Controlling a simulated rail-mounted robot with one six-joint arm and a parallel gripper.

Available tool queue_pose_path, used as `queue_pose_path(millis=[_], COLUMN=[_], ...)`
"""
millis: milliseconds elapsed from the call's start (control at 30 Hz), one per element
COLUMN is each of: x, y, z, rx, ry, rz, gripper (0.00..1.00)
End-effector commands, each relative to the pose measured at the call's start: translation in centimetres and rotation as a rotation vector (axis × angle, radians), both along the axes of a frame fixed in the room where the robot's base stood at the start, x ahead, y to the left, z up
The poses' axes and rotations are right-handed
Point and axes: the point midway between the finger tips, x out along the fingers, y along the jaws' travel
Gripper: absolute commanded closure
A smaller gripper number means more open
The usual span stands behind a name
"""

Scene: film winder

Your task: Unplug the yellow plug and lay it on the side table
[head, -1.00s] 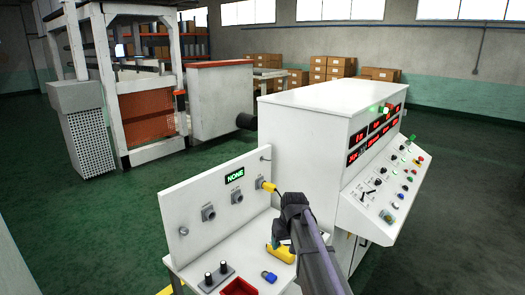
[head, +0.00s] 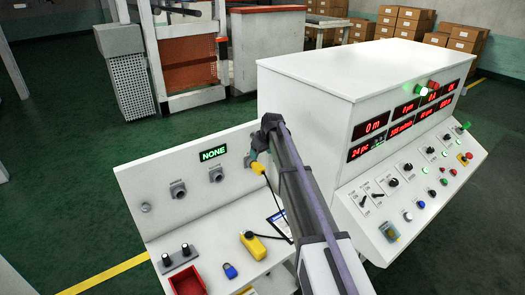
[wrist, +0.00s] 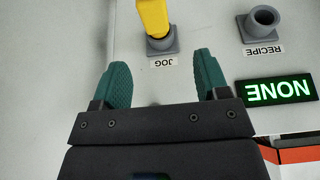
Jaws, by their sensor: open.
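The yellow plug (head: 258,168) sits in the right-hand socket of the upright white panel (head: 150,180), with a dark cable hanging from it. The wrist view shows the plug (wrist: 154,17) upside down in a grey socket labelled JOG. My gripper (wrist: 163,78) is open and empty, its two green fingers pointing towards the panel. The plug lies just beyond the fingertips, roughly in line with the gap between them and not touched. In the head view my gripper (head: 262,145) is at the panel by the plug, partly hidden by my arm. The white side table (head: 212,252) extends below the panel.
On the table are a yellow handheld box (head: 254,244), a blue padlock (head: 230,270), a red tray (head: 187,281) and a black-knobbed block (head: 177,257). The large white control cabinet (head: 320,85) stands close on the right. Two empty sockets (head: 178,188) are on the panel.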

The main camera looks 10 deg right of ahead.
Motion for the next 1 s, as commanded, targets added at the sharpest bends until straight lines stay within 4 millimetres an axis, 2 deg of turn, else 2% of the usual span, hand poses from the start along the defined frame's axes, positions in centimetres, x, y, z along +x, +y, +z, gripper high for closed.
queue_pose_path(millis=[400,500,833,1000], x=[2.9,3.4,3.6,3.6], y=[1.2,1.4,1.6,1.6], z=[-8.5,-9.7,-9.6,-9.6], rx=[0.001,0.001,0.001,0.0], ry=[0.0,0.0,0.001,0.001], rz=[-0.002,-0.003,-0.003,-0.002], gripper=[0.32,0.32,0.33,0.49])
